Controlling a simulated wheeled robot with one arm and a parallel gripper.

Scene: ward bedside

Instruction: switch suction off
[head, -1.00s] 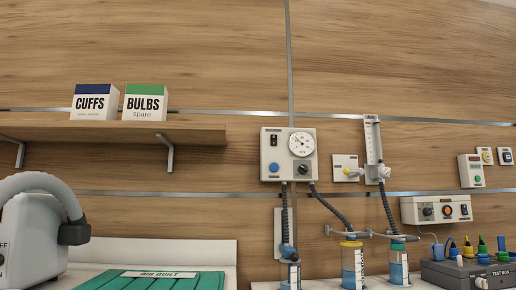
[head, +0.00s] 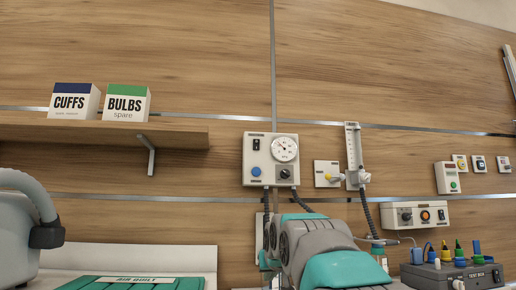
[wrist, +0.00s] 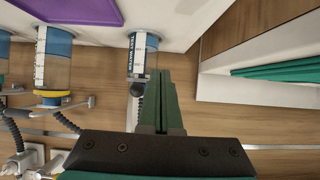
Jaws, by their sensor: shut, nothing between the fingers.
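The suction unit (head: 258,178) is a pale wall box in the head view. It has a round gauge (head: 284,148), a small black rocker switch (head: 256,144), a blue button (head: 256,171) and a dark knob (head: 285,174). The switch position is too small to tell. My arm rises in front of the jars, below the box, and my gripper's fingers do not show in the head view. In the wrist view my gripper (wrist: 160,78) is shut and empty, its dark green fingers near a jar with a blue lower part (wrist: 143,55). The suction unit's face is not in the wrist view.
A flowmeter (head: 354,155) stands right of the unit. A shelf (head: 100,131) with CUFFS (head: 75,102) and BULBS (head: 126,104) boxes is at left. A test box (head: 440,275) sits at lower right. Another jar (wrist: 55,68) and hoses show in the wrist view.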

